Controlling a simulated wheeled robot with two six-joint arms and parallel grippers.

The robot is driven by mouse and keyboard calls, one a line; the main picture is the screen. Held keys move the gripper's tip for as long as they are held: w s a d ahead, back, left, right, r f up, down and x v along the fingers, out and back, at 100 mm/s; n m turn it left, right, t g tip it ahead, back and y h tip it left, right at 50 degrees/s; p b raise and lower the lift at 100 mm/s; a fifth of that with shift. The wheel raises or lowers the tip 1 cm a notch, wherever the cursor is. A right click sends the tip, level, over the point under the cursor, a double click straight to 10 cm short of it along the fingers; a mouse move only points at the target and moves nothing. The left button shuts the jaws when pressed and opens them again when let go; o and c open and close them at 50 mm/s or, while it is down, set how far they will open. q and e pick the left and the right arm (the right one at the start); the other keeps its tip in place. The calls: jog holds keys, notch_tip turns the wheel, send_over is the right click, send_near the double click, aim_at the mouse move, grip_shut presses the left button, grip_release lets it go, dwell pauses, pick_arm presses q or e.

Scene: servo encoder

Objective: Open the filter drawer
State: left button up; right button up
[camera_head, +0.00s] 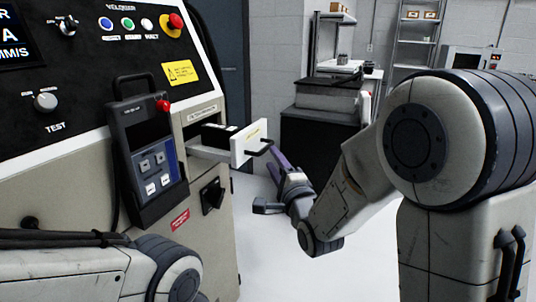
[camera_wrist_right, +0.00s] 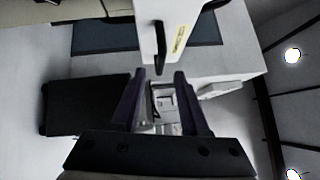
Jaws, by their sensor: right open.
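The filter drawer (camera_head: 243,146) stands out from the side of the machine, with a white front panel and dark contents behind it. Its black bar handle (camera_head: 262,147) juts from the front. In the right wrist view the handle (camera_wrist_right: 160,45) lies just beyond the fingertips, roughly centred between them. My right gripper (camera_head: 272,157), with purple fingers, is open close to the handle; in the right wrist view the gap between its fingers (camera_wrist_right: 159,78) is empty. My left gripper is out of view; only part of my left arm shows at the lower left.
The machine's control panel (camera_head: 100,75) has knobs, coloured buttons and a red stop button (camera_head: 174,20). A handheld pendant (camera_head: 150,150) hangs left of the drawer. A black latch (camera_head: 213,196) sits below it.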

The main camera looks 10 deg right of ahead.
jog(key=b+v, duration=0.3)
jog(key=v, duration=0.1)
jog(key=shift+s+b, duration=0.1)
jog(key=shift+b, duration=0.25)
jog(key=shift+a, duration=0.1)
jog(key=s+a+f+n+g, duration=0.8)
jog(key=s+f+n+g, duration=0.25)
jog(key=f+n, duration=0.3)
jog(key=s+d+f+n+g+h, duration=0.1)
jog(key=s+f+n+g, duration=0.25)
jog(key=s+n, duration=0.45)
jog(key=s+f+n+g+h, duration=0.25)
jog(key=s+g, duration=0.25)
jog(key=s, duration=0.7)
notch_tip(320, 180, up, 23)
jog(key=p, duration=2.2)
jog(key=shift+d+n+y+p, duration=0.3)
jog(key=shift+y, duration=0.05)
